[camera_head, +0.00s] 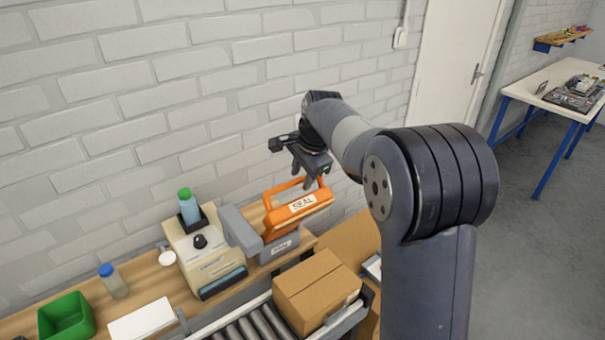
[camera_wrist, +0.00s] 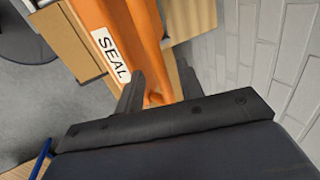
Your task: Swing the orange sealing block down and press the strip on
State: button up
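The orange sealing block (camera_head: 296,212) with its white SEAL label sits raised and tilted at the far end of the roller conveyor, over a grey base (camera_head: 278,248). Its orange handle loop rises at the back. My gripper (camera_head: 309,178) is just above the block at the handle, fingers pointing down. In the wrist view the block (camera_wrist: 108,22) fills the upper middle, and orange shows between the two spread fingers of my gripper (camera_wrist: 158,88). The gripper looks open; contact with the handle cannot be told. A closed cardboard box (camera_head: 308,282) lies in front of the block. I cannot make out the strip.
A beige machine (camera_head: 208,262) with a black knob and a green-capped bottle (camera_head: 189,206) stands left of the block. A blue-capped bottle (camera_head: 113,281), green bin (camera_head: 66,318) and white sheet (camera_head: 142,320) lie farther left. The brick wall (camera_head: 150,100) is close behind.

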grip_shut()
jog(key=shift+s+f+b, duration=0.1)
jog(key=shift+b, duration=0.2)
dwell(0.3)
